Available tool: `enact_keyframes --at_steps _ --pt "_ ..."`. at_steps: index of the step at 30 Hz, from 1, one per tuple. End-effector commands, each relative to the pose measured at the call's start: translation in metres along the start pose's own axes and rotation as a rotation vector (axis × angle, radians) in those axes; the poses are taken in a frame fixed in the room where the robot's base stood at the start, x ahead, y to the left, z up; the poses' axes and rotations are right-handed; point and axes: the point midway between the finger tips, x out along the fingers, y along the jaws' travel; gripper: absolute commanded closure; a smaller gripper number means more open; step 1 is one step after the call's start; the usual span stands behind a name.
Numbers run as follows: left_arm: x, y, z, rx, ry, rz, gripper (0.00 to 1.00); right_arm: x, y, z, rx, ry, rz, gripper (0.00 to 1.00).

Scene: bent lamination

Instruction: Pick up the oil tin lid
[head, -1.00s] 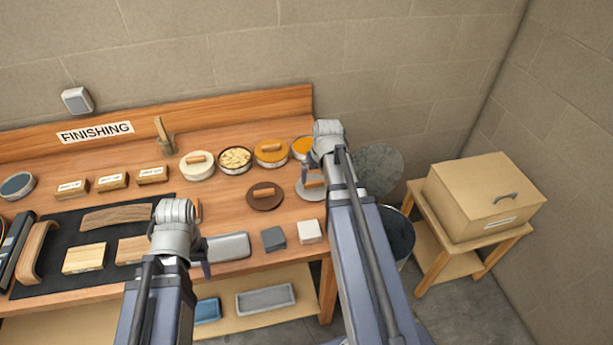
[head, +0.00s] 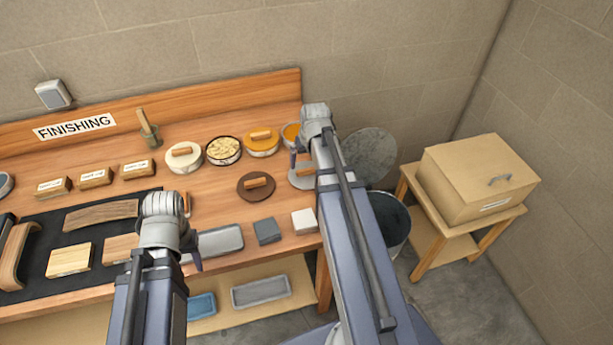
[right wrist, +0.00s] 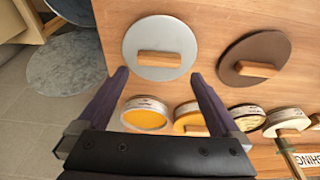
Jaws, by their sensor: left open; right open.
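A round grey lid with a wooden bar handle (right wrist: 160,35) lies flat on the bench; in the head view (head: 300,180) my right arm partly hides it. A dark brown lid with a similar handle (head: 256,187) lies to its left there. No label shows which is the oil tin lid. An open tin of orange contents (right wrist: 146,115) stands behind the grey lid. My right gripper (right wrist: 159,73) is open and empty, its fingertips either side of the grey lid's handle in the right wrist view; their height above it is unclear. My left gripper (head: 190,232) is open near the grey tray.
Tins with white (head: 183,158) and orange (head: 262,143) handled lids and an open tin of pale flakes (head: 224,150) line the bench's back. A grey tray (head: 216,243), dark block (head: 267,231) and white block (head: 304,221) lie in front. A bin (head: 392,225) stands right of the bench.

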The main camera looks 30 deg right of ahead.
Motion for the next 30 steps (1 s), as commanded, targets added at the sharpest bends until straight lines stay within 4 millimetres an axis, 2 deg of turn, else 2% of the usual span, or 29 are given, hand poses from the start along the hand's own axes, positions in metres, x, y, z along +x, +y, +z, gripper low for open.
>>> enact_keyframes --at_steps 12,22,30 --pt "0.047 0.004 -0.003 -0.001 0.000 0.000 0.50 0.048 0.002 0.002 0.000 0.000 0.000 0.00" --pt "0.048 0.005 -0.003 -0.001 0.000 0.000 0.50 0.050 0.002 0.001 0.000 0.000 0.000 0.00" --pt "0.048 0.005 -0.003 -0.001 0.000 0.000 0.50 0.050 0.002 0.001 0.000 0.000 0.000 0.30"
